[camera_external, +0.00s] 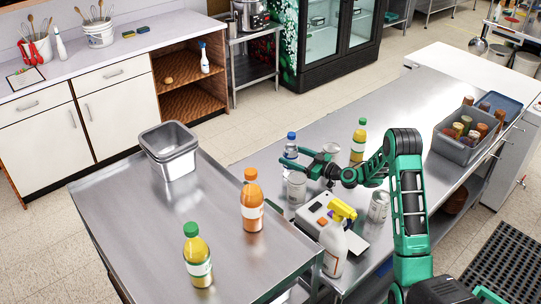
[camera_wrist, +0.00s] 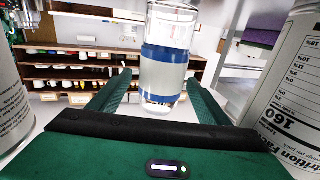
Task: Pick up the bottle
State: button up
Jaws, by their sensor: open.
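A clear bottle with a blue cap (camera_external: 291,146) stands upright on the metal counter. In the wrist view the clear bottle (camera_wrist: 164,65) shows a blue and white label, and its top is cut off by the frame. My gripper (camera_external: 291,157) is open, reaching left with its fingers around or just short of the bottle. In the wrist view my gripper (camera_wrist: 160,80) has a finger on each side of the bottle, with gaps visible. I cannot tell how deep the bottle sits between the fingers.
Close around my gripper stand a clear glass (camera_external: 297,188), a can (camera_external: 331,151), another can (camera_external: 379,206), a yellow juice bottle (camera_external: 358,143) and a spray bottle (camera_external: 334,250). A grey bin (camera_external: 452,148) is at right. The left table (camera_external: 140,225) holds two juice bottles and a metal container.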

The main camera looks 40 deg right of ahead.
jog(key=shift+x, duration=2.55)
jog(key=shift+f, duration=0.1)
jog(key=shift+c, duration=0.7)
jog(key=c, duration=1.4)
jog(key=shift+c, duration=0.2)
